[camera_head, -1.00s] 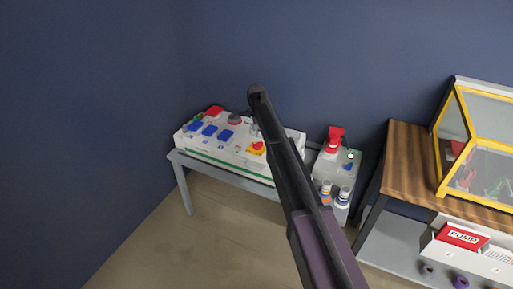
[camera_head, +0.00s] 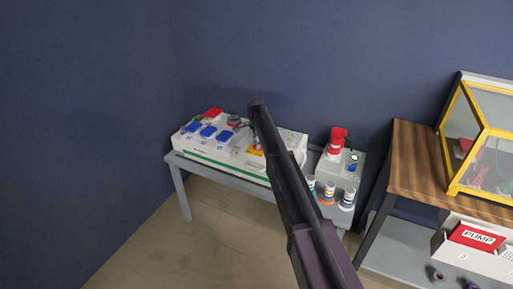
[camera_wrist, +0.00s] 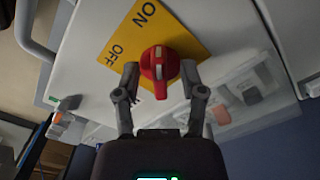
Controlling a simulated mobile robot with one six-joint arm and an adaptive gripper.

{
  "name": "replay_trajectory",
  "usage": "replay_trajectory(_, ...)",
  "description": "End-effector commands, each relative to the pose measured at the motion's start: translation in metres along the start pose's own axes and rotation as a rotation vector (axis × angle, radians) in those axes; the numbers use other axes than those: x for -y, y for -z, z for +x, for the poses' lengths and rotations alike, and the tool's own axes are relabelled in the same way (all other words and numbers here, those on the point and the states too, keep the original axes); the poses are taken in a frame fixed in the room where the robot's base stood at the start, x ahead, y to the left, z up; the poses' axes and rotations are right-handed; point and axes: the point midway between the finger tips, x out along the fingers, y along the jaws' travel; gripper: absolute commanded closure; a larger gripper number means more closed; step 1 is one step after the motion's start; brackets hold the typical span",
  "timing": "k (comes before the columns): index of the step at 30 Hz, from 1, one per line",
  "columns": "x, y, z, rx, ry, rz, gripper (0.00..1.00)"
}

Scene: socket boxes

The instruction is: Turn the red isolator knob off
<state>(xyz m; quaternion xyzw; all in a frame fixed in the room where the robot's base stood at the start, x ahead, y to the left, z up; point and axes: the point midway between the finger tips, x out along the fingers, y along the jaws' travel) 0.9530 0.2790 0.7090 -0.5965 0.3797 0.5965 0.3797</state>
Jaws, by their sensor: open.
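The red isolator knob (camera_wrist: 160,66) sits on a yellow plate (camera_wrist: 183,33) lettered ON and OFF. Its raised handle, with a white mark, runs roughly up and down in the wrist view, with its upper end nearer ON than OFF. My gripper (camera_wrist: 158,80) is open, with one finger at each side of the knob's lower part; I cannot tell whether they touch it. In the head view the yellow plate (camera_head: 256,151) shows on the white control box (camera_head: 207,158), and my arm largely hides the knob and gripper.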

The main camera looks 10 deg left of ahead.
Motion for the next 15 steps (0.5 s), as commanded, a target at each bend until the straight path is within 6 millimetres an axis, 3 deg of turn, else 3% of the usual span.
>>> replay_trajectory(13,-0.0002,0.0013,0.0036,0.0,0.0,0.001,0.47)
replay_trajectory(14,-0.0002,0.0013,0.0036,0.0,0.0,0.001,0.5)
replay_trajectory(15,-0.0002,0.0013,0.0036,0.0,0.0,0.001,0.62)
